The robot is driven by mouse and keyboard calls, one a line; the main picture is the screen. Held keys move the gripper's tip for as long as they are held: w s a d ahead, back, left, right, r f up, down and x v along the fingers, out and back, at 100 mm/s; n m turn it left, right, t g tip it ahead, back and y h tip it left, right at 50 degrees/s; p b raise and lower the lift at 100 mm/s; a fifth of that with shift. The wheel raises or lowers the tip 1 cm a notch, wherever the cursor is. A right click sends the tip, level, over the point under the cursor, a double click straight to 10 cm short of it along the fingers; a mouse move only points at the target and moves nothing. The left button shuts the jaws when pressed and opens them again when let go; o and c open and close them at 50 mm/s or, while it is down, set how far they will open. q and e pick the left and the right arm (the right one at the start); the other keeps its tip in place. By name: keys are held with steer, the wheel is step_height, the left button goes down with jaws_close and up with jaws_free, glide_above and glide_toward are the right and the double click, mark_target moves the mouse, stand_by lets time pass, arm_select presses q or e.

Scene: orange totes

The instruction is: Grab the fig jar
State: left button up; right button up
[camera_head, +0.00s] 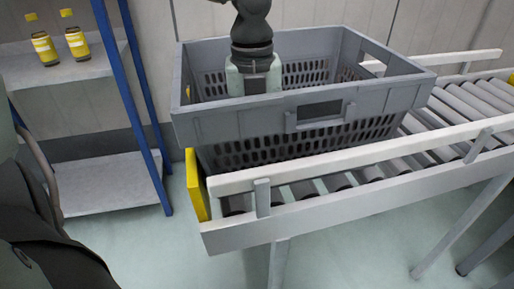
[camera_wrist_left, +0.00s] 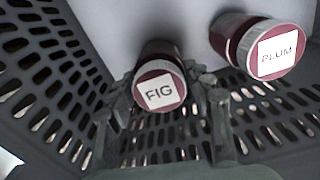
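The fig jar (camera_wrist_left: 160,84) is in the left wrist view, with a dark red lid and a white FIG label facing the camera. In the left wrist view the left gripper (camera_wrist_left: 161,80) is open, with one finger on each side of the fig jar; any contact is hard to make out. My right gripper is not in view.
A plum jar (camera_wrist_left: 268,48) stands close to the right of the fig jar. The crate rests on a roller conveyor (camera_head: 345,185) with pale side rails. A shelf with blue posts (camera_head: 130,80) at the left holds two yellow-labelled jars (camera_head: 60,47).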

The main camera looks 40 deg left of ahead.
arm_select(q)
steer(key=c, duration=0.7)
steer(key=shift+c, duration=0.3)
steer(key=shift+r, duration=0.2)
